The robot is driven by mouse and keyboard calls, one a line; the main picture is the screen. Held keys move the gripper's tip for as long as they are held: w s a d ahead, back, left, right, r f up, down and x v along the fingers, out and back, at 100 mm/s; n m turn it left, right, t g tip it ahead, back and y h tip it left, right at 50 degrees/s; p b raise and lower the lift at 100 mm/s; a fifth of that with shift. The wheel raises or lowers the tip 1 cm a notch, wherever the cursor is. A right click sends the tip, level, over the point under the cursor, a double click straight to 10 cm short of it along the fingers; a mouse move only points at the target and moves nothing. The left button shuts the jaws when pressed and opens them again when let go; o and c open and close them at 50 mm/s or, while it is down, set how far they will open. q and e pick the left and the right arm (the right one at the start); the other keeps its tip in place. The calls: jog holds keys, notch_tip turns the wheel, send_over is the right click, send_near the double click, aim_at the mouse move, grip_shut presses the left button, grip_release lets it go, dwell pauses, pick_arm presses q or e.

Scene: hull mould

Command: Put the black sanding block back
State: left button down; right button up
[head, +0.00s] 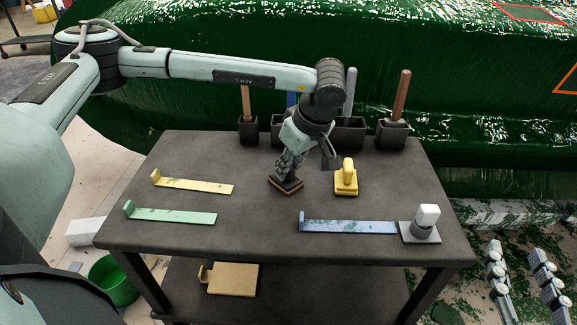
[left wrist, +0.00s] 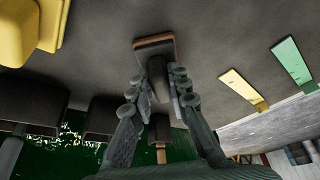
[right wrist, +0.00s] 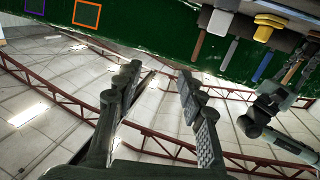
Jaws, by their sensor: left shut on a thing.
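The black sanding block (head: 287,187) has a brown base edge and is at the middle of the dark table (head: 240,215). My left gripper (head: 287,170) reaches down from above and is shut on its black handle. The left wrist view shows the block (left wrist: 153,45) between the fingers of the left gripper (left wrist: 160,88). I cannot tell whether its base touches the table. My right gripper (head: 517,255) is off the table at the lower right. The right wrist view shows the right gripper (right wrist: 158,72) with its fingers apart and nothing between them.
A yellow block (head: 346,180) stands close right of the held block. Yellow (head: 195,186), green (head: 172,215) and blue (head: 350,227) strips lie on the table. A white-topped tool (head: 424,226) is at the right end. Dark tool holders (head: 392,132) line the back, before the green hull (head: 440,80).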

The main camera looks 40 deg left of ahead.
pick_arm(q)
jog(key=c, duration=1.5)
grip_release()
jog(key=shift+o, duration=0.2)
